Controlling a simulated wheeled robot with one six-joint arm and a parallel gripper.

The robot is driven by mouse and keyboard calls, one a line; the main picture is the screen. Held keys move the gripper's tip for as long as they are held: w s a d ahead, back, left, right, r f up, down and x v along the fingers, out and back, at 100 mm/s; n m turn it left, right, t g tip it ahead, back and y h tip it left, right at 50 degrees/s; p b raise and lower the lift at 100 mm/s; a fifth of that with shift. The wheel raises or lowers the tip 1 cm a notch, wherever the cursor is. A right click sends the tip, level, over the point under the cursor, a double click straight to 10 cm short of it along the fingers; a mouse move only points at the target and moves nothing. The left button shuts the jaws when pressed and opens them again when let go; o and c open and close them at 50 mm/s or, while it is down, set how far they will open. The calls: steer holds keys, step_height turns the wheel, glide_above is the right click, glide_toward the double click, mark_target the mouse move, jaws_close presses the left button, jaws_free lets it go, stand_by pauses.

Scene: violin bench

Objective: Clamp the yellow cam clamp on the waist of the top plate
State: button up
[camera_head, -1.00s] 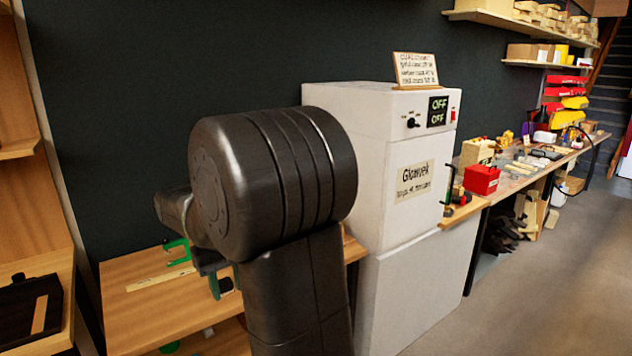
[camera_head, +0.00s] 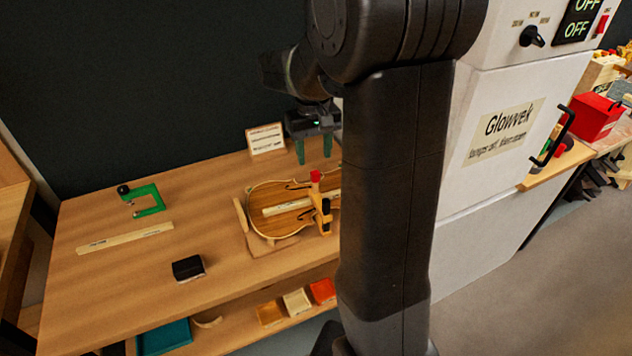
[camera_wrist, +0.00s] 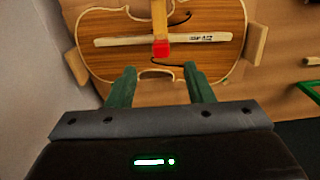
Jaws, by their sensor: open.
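The violin top plate (camera_head: 262,201) lies on the wooden bench, its right end hidden behind my arm. A yellowish clamp with a red tip (camera_head: 325,205) stands at the plate's narrow middle; I cannot tell whether it grips the plate. In the wrist view the plate (camera_wrist: 108,62) fills the top, and the clamp's yellowish bar with its red end (camera_wrist: 161,47) points toward my gripper. My gripper (camera_head: 313,156) is open and empty near the plate's far side. Its green fingers (camera_wrist: 159,82) are on either side of the red end in the wrist view, apart from it.
A labelled strip (camera_wrist: 120,40) lies along the plate. A green clamp (camera_head: 149,204), a pale wooden strip (camera_head: 125,238) and a black block (camera_head: 187,268) lie on the bench's left, with free wood between. A card (camera_head: 266,140) stands behind. The white cabinet (camera_head: 500,180) is at right.

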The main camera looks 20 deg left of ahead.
mark_target(315, 184)
step_height(315, 184, down, 10)
steer(key=shift+f, duration=0.25)
steer(key=shift+c, duration=0.5)
jaws_close()
